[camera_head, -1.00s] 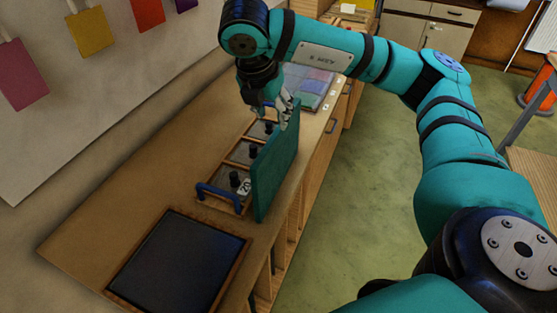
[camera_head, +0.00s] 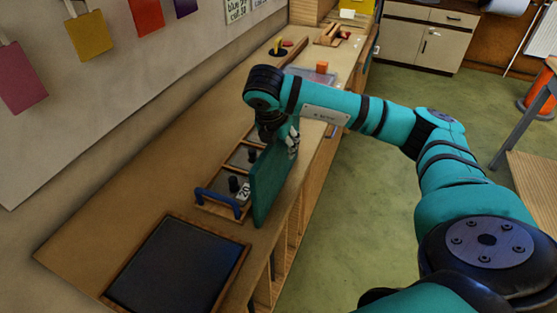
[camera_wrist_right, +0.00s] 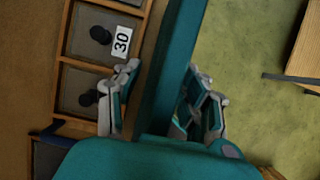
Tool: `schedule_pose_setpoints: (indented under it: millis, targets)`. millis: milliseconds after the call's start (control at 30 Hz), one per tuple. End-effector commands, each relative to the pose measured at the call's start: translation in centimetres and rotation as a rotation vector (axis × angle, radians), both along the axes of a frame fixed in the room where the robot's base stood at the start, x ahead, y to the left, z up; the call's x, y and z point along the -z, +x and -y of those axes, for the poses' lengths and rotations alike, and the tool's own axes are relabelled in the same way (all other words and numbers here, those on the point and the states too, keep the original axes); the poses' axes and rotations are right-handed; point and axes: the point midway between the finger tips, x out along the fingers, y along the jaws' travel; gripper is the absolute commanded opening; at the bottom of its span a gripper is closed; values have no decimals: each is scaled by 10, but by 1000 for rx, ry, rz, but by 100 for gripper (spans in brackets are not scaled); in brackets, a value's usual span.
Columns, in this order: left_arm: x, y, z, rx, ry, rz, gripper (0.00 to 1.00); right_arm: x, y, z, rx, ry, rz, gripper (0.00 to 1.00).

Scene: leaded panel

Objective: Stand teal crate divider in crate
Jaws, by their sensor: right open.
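The teal divider (camera_head: 268,187) is a flat panel standing upright on edge, along the right long side of the wooden crate (camera_head: 222,211). I cannot tell whether its lower edge is inside the crate or beside it. My right gripper (camera_head: 281,138) is at the divider's far part, partly hidden by my arm. In the right wrist view the divider (camera_wrist_right: 170,62) runs between the fingers of my open right gripper (camera_wrist_right: 164,72), one finger on each side. The crate's compartments (camera_wrist_right: 84,92) lie to the left, with black knobs. My left gripper is out of view.
A blue handle (camera_head: 217,201) is at the crate's near end. A dark framed panel (camera_head: 178,262) lies on the bench nearer me. An orange block (camera_head: 322,67) stands farther along the bench. The bench's right edge drops to the green floor (camera_head: 380,215).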

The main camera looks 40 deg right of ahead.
Motion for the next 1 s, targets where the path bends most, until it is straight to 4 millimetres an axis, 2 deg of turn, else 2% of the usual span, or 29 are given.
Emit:
schedule_pose_setpoints:
  millis: [200, 533, 1000]
  targets:
    - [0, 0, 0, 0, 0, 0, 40, 1, 0, 0, 0, 0, 1, 42]
    - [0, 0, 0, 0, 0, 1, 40, 1, 0, 0, 0, 0, 0, 0]
    - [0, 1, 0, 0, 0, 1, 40, 0, 1, 0, 0, 0, 2, 0]
